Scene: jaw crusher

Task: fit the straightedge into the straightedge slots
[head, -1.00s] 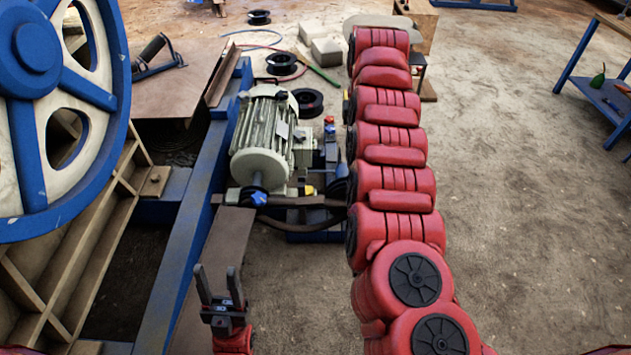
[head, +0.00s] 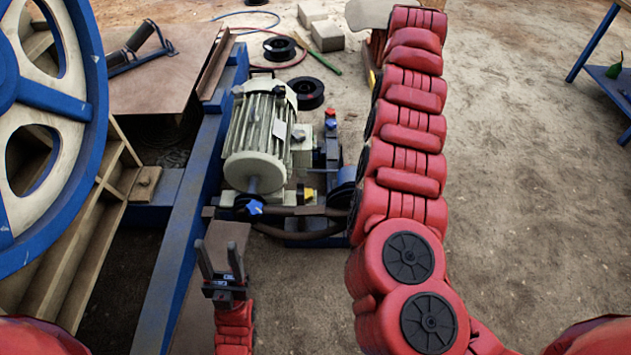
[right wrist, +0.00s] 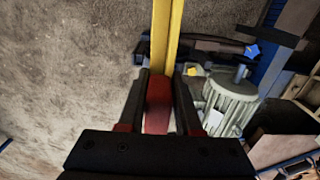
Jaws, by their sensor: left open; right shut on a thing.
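The straightedge looks like the yellow bar (right wrist: 167,35) with a red block (right wrist: 158,103) at its near end, in the right wrist view. My right gripper (right wrist: 161,80) is shut on the red block, and the bar points away from it. In the head view the right gripper is hidden behind my own red arm. My left gripper (head: 217,248) is open and empty, pointing up near the blue frame beam. I cannot make out the straightedge slots in either view.
A motor (head: 262,130) stands beside the blue beam (head: 190,245), with a blue star knob (head: 254,207) in front. A large flywheel (head: 45,95) fills the left.

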